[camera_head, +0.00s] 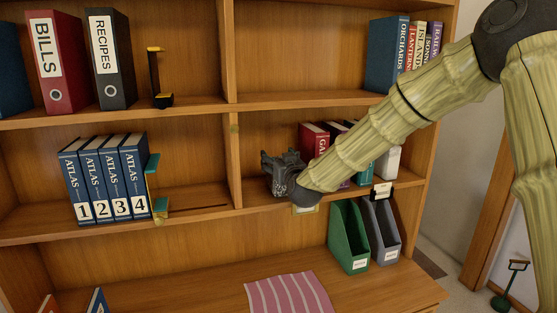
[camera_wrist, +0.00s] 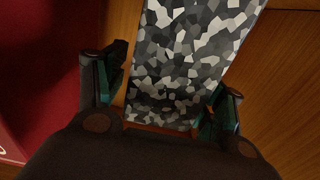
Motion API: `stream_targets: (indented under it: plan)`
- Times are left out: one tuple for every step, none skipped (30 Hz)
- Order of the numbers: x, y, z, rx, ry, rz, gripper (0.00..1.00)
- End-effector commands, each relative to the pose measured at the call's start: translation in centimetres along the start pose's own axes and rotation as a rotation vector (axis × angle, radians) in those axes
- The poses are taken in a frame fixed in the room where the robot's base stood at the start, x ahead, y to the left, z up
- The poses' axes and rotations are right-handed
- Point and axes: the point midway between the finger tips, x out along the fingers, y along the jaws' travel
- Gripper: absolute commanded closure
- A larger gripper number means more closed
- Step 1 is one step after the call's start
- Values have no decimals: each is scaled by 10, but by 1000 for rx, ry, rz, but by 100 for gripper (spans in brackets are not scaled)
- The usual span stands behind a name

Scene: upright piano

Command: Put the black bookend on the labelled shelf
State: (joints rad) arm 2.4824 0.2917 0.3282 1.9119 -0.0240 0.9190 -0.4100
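A black bookend (camera_head: 155,80) with yellow edges stands on the upper left shelf, right of the RECIPES binder. My gripper (camera_head: 281,172) is well away from it, at the middle right shelf (camera_head: 240,211), left of a red book. This shelf's front edge carries a pale label (camera_head: 305,209) and a white label (camera_head: 382,190). In the wrist view my gripper (camera_wrist: 172,80) has its fingers wide apart, on either side of a grey, black and white mottled object (camera_wrist: 185,60). A gap shows beside the left finger; contact on the right is unclear. The black bookend is not recognisable there.
Four-part ATLAS books (camera_head: 105,180) and a teal bookend (camera_head: 153,185) occupy the middle left shelf. Books (camera_head: 315,138) stand on the middle right shelf. Green and grey file holders (camera_head: 349,236) and a striped cloth (camera_head: 290,294) rest below. The upper right shelf has bare space left of its books.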

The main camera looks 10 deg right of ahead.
Motion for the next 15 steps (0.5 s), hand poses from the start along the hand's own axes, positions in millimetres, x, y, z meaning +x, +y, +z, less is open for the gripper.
stream_targets:
  plan:
    - [0, 0, 0, 0, -1, 0, 31]
    - [0, 0, 1, 0, -1, 0, 31]
    - [0, 0, 3, 0, -4, 0, 31]
    - [-1, 0, 3, 0, -4, 0, 31]
    - [-1, 0, 3, 0, -4, 0, 31]
    - [-2, 0, 2, 0, -4, 0, 31]
    - [-4, 0, 2, 0, -3, 0, 31]
    - [-6, 0, 2, 0, -3, 0, 31]
    - [-9, 0, 2, 0, -3, 0, 31]
    - [-13, 0, 2, 0, -4, -1, 31]
    - [-17, 0, 2, 0, -4, -1, 31]
    - [-23, 0, 2, 0, -4, -1, 31]
    - [-28, 0, 1, 0, -3, -1, 31]
    - [-33, 0, 0, 0, -2, -1, 31]
    - [-41, 0, 1, 0, -3, -1, 31]
